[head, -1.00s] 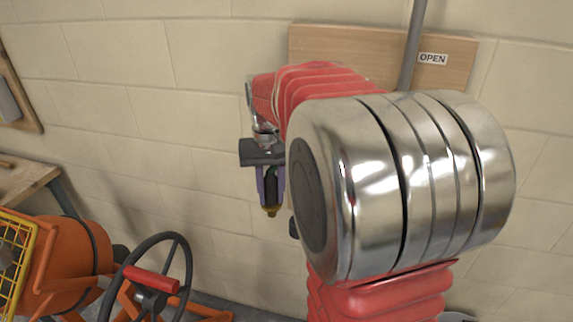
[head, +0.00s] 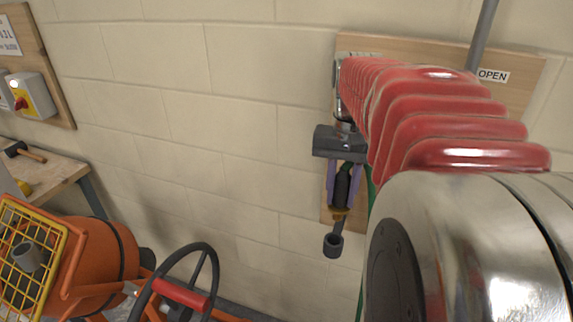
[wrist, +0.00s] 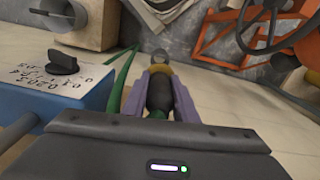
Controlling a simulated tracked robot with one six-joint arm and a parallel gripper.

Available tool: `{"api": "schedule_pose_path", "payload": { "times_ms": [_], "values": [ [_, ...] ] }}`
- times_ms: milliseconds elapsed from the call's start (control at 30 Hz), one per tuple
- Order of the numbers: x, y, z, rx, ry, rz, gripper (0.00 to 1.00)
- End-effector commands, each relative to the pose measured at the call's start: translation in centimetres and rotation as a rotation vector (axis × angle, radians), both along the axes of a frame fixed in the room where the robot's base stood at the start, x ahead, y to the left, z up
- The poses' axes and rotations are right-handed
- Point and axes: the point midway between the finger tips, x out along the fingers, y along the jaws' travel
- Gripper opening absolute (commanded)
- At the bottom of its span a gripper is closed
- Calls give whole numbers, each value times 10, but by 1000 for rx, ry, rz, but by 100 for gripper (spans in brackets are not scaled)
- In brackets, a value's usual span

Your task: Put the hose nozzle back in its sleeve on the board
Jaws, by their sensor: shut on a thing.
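My gripper (head: 342,203) is shut on the hose nozzle (head: 342,188), a black body with a brass-yellow collar, pointing down. In the wrist view the nozzle (wrist: 160,95) lies between the two purple fingers of my gripper (wrist: 160,80), with its collar at the far end. A green hose (head: 371,188) runs down behind my gripper. A grey ring shows past the collar in the wrist view. The wooden board (head: 328,213) is mostly hidden by my arm.
A sign reading OPEN (head: 493,76) and a grey pipe (head: 484,36) are at upper right. A blue box (wrist: 55,92) with a black knob is left of my gripper in the wrist view. An orange mixer (head: 95,255) and a black handwheel (head: 150,295) stand at lower left.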

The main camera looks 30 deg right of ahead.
Motion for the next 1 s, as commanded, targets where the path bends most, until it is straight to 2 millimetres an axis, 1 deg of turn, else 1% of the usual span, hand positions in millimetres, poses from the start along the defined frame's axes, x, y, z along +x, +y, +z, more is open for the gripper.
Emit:
{"api": "schedule_pose_path", "payload": {
  "times_ms": [167,700,833,1000],
  "values": [
    [0,1,-10,1,1,2,0],
    [1,1,-52,1,1,4,0],
    [1,1,-57,1,1,4,0],
    [1,1,-58,0,0,4,0]
  ]
}}
